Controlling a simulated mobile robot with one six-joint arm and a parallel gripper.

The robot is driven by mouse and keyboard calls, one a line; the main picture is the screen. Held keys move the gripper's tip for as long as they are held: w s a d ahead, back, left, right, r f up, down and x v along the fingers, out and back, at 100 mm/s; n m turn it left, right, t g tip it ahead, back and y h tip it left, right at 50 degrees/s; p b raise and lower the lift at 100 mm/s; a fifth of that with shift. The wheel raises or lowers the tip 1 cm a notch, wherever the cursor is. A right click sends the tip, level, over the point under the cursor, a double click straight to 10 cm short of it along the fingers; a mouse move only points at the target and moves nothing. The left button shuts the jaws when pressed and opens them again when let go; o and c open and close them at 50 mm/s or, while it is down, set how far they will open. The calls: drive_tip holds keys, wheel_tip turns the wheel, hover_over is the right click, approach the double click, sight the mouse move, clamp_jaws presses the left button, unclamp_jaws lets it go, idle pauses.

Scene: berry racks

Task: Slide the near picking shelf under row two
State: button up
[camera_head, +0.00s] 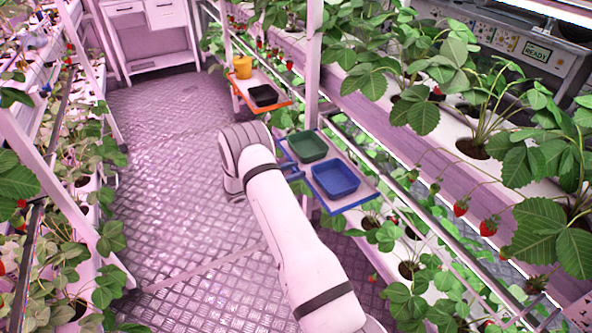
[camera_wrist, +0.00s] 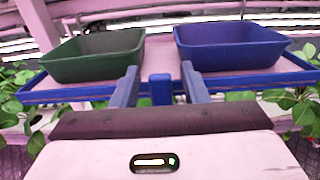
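The near picking shelf (camera_head: 350,204) has a blue rim and hangs on the right-hand rack in the head view. It carries a green bin (camera_head: 307,147) and a blue bin (camera_head: 336,178). In the wrist view its blue front edge (camera_wrist: 60,96) runs across ahead of me, with a blue knob (camera_wrist: 160,90) at the middle. My gripper (camera_wrist: 160,70) is open, one finger on each side of the knob, with a gap visible on both sides. In the head view my arm hides part of the gripper at the shelf's left edge.
Strawberry plants (camera_head: 495,150) crowd the right rack, with planted rows on the left too. The patterned aisle floor (camera_head: 165,140) is clear.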

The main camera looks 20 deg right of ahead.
clamp_jaws()
